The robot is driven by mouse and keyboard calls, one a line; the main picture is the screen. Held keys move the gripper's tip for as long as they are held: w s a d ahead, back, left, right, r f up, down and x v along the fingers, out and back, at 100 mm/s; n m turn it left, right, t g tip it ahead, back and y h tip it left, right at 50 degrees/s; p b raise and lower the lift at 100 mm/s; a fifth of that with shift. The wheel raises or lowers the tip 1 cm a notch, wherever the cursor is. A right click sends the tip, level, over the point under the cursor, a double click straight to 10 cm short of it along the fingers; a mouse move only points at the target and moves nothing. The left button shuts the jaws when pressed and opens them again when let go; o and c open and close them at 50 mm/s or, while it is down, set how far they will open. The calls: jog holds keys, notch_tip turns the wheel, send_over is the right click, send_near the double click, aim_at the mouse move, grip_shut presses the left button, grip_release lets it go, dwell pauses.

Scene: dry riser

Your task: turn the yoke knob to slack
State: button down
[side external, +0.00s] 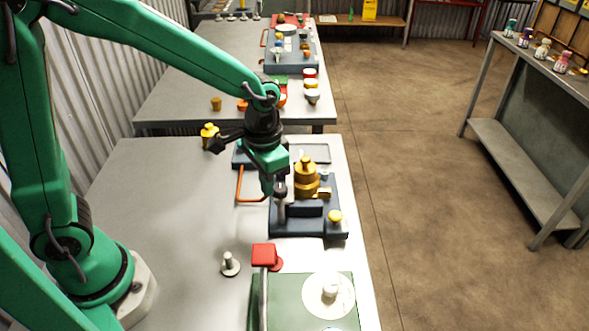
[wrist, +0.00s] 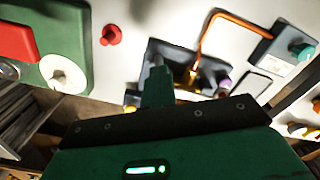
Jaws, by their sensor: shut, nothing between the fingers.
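A dark blue fixture (side external: 290,222) on the grey bench carries a stepped brass piece (side external: 305,178), a yellow knob (side external: 335,217) and a grey post with a dark round top (side external: 280,192). I cannot tell which of these is the yoke knob, and no slack mark is readable. My gripper (side external: 268,190) points down over the fixture's left side, close to the post; contact cannot be told. Its fingers are together and empty. In the wrist view, my gripper (wrist: 157,68) covers part of the fixture, with brass (wrist: 193,76) and a purple knob (wrist: 224,83) beyond it.
An orange bar handle (side external: 238,184) stands left of the fixture. In front are a red block (side external: 263,254), a grey peg (side external: 229,263) and a green plate (side external: 284,292) with a white disc (side external: 318,304). The bench's left part is clear.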

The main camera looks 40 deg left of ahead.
jog(key=shift+s+d, duration=0.15)
jog(key=shift+d, duration=0.85)
dwell(0.5)
jog(key=shift+s, duration=0.4)
jog(key=shift+r, duration=0.1)
jog(key=shift+r, duration=2.95)
jog(key=shift+w+a+r, duration=0.25)
jog(key=shift+a, duration=0.35)
jog(key=shift+w+a+r, duration=0.25)
jog(key=shift+a, duration=0.35)
jog(key=shift+f, duration=0.15)
